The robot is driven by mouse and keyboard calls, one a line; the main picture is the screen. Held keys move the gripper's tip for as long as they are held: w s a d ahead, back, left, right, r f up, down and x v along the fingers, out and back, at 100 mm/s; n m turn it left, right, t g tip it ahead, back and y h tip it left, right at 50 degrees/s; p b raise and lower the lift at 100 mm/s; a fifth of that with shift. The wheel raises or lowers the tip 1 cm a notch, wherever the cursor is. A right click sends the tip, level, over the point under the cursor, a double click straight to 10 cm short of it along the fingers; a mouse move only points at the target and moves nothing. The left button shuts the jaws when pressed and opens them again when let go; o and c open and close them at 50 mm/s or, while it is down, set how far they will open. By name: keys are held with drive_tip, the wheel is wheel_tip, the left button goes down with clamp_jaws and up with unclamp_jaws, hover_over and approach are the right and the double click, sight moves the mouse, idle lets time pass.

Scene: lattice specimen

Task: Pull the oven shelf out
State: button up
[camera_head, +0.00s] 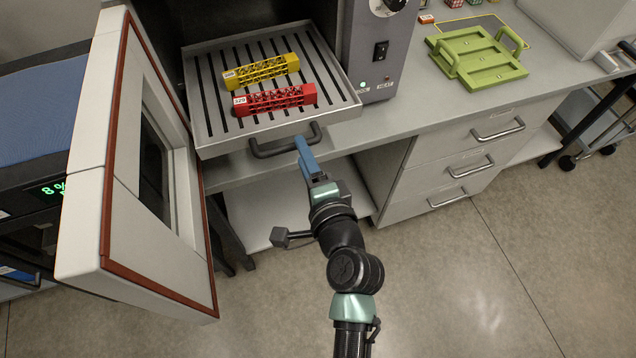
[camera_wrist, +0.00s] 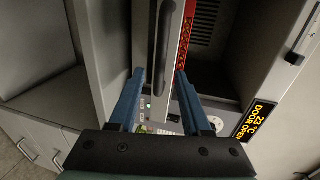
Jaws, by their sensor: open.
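The oven shelf (camera_head: 222,135) is a slotted metal tray that juts out of the open oven over the bench edge. Its dark bar handle (camera_head: 268,150) is on the front edge. My gripper (camera_head: 301,142) is at the right part of this handle, with blue fingers. In the wrist view my gripper (camera_wrist: 160,72) is open, and the handle (camera_wrist: 161,45) runs between its two fingers with a gap on each side. A yellow lattice specimen (camera_head: 262,71) and a red lattice specimen (camera_head: 275,99) lie on the shelf; the red one (camera_wrist: 187,45) also shows in the wrist view.
The oven door (camera_head: 105,150) stands open at the left, close to the shelf. The oven's control panel (camera_head: 385,50) is at the right; its display (camera_wrist: 255,122) reads "23 °C DOOR OPEN". A green tray with handles (camera_head: 478,60) sits on the bench. Floor before the bench is clear.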

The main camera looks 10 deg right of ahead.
drive_tip(key=b+v, duration=0.1)
drive_tip(key=v, duration=0.8)
drive_tip(key=shift+w, duration=0.1)
